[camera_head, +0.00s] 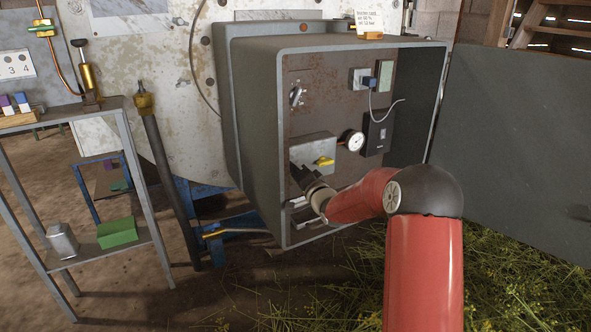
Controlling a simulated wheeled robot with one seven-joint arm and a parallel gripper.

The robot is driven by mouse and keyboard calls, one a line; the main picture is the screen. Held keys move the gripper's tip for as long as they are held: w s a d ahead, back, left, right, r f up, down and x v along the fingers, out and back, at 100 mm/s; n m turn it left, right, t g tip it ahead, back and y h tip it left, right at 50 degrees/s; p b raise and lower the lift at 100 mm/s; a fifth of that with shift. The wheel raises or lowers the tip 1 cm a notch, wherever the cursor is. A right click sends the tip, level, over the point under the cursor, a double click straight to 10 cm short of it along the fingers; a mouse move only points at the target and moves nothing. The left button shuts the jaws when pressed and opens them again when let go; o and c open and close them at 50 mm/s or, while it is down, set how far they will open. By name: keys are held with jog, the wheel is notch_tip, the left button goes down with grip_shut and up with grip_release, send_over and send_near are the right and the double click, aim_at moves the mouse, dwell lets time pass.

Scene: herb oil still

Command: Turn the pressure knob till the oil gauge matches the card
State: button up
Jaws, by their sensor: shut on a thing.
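My gripper (299,174) reaches into the open grey cabinet, to the lower left of its panel, just below a grey box with a yellow knob (323,161). It is shut on what appears to be the pressure knob, which the gripper and wrist hide. A round white gauge (354,141) sits on the panel to the right of the grey box; its needle is too small to read. The card (369,23) stands on top of the cabinet, with small printed lines that I cannot read with certainty.
The cabinet (240,110) has its door (510,150) swung open to the right. A metal shelf (75,255) stands left, holding a green block (117,232).

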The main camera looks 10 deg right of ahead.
jog(key=shift+m, duration=0.7)
jog(key=shift+f, duration=0.1)
jog(key=o, duration=1)
jog(key=shift+s, duration=0.1)
jog(key=v, duration=0.7)
jog(key=shift+s+d, duration=0.1)
jog(key=shift+s, duration=0.25)
dwell(0.5)
